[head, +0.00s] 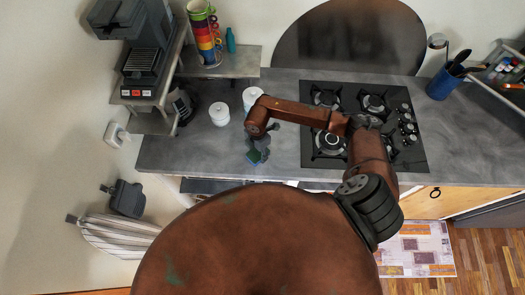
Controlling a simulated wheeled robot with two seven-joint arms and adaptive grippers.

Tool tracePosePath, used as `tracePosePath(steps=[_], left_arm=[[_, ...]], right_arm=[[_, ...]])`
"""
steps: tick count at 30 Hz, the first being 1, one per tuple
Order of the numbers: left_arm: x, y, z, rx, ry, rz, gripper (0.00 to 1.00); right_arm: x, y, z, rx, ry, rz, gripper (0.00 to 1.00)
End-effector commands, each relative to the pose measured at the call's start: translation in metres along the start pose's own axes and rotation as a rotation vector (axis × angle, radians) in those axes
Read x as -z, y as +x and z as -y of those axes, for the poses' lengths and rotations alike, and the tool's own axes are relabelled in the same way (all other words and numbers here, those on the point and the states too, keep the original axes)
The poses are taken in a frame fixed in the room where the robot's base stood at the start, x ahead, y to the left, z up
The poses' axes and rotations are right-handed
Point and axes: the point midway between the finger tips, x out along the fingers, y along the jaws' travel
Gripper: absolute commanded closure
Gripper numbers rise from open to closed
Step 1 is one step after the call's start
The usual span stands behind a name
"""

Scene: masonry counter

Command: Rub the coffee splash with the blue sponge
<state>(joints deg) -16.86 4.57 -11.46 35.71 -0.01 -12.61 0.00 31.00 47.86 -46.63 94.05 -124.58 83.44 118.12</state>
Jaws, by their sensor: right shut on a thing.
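My right gripper (258,143) reaches over the left part of the grey counter (215,153), pointing down. It is shut on the blue sponge (254,157), which shows as a small blue-green patch at the fingertips, low at the counter near its front edge. Whether the sponge touches the counter is too small to tell. I cannot make out the coffee splash; the gripper and arm may hide it. My left gripper is not in view.
Two white canisters (219,114) stand behind the gripper. A black gas hob (365,122) lies to the right, partly under my arm. A coffee machine (145,60) and stacked colourful mugs (205,35) stand on shelves at the left. A blue utensil pot (441,84) stands at the right.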

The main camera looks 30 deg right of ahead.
Motion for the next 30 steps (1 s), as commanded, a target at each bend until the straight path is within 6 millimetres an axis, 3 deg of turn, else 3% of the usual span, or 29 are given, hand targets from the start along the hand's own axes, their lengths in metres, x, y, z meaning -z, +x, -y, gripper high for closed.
tracePosePath(steps=[10,13,30], left_arm=[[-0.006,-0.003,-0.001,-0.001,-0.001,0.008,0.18],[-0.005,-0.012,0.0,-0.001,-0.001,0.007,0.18],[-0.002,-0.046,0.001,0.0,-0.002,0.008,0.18]], right_arm=[[0.021,-0.002,-0.007,0.0,0.008,0.0,0.69],[0.021,-0.022,-0.008,-0.003,0.005,0.001,0.69],[0.028,-0.072,-0.013,0.0,-0.011,0.001,0.69]])
